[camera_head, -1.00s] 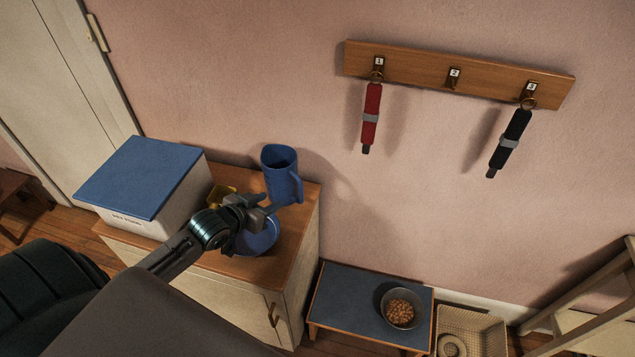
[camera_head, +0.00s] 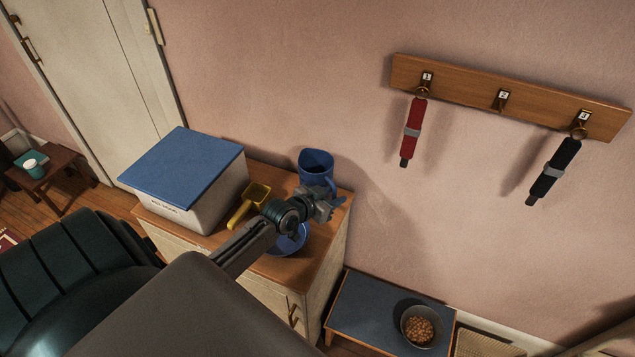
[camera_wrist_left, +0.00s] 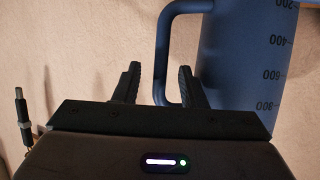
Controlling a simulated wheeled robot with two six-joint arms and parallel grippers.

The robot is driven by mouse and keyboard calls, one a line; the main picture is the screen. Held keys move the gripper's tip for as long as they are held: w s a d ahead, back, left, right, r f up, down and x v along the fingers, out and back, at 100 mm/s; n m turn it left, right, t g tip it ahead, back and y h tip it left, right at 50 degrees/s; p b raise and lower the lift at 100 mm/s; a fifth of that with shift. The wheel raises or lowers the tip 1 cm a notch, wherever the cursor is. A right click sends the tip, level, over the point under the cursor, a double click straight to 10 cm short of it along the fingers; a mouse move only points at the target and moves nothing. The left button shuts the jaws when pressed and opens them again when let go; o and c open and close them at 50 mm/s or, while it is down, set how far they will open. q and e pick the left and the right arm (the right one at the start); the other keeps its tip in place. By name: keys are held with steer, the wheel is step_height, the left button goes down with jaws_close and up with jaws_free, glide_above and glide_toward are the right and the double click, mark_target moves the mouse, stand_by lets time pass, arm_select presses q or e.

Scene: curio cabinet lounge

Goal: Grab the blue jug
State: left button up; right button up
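The blue jug (camera_head: 315,163) stands on the wooden cabinet top near the wall, its handle towards the right; my gripper hides its lower part in the head view. In the left wrist view the jug (camera_wrist_left: 240,70) is upright with measuring marks, and its handle (camera_wrist_left: 161,50) shows at its left. My left gripper (camera_head: 337,200) is at the handle side of the jug. In the wrist view the left gripper's fingers (camera_wrist_left: 159,72) are apart, with the handle's upright bar between them in the picture. I cannot tell whether they touch it. My right gripper is not in view.
A blue bowl (camera_head: 291,243) lies under my left wrist. A yellow scoop (camera_head: 249,203) and a white bin with a blue lid (camera_head: 185,168) are left of it. A low blue-topped bench (camera_head: 370,310) holds a bowl of brown pellets (camera_head: 419,327). Straps hang from a wall rack (camera_head: 510,95).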

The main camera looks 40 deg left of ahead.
arm_select(q)
steer(key=shift+w+d+f, duration=0.1)
steer(key=shift+w+f, duration=0.2)
steer(key=shift+w, duration=0.25)
steer(key=shift+s, duration=0.1)
jaws_close()
stand_by(0.6)
steer(key=shift+r, duration=0.15)
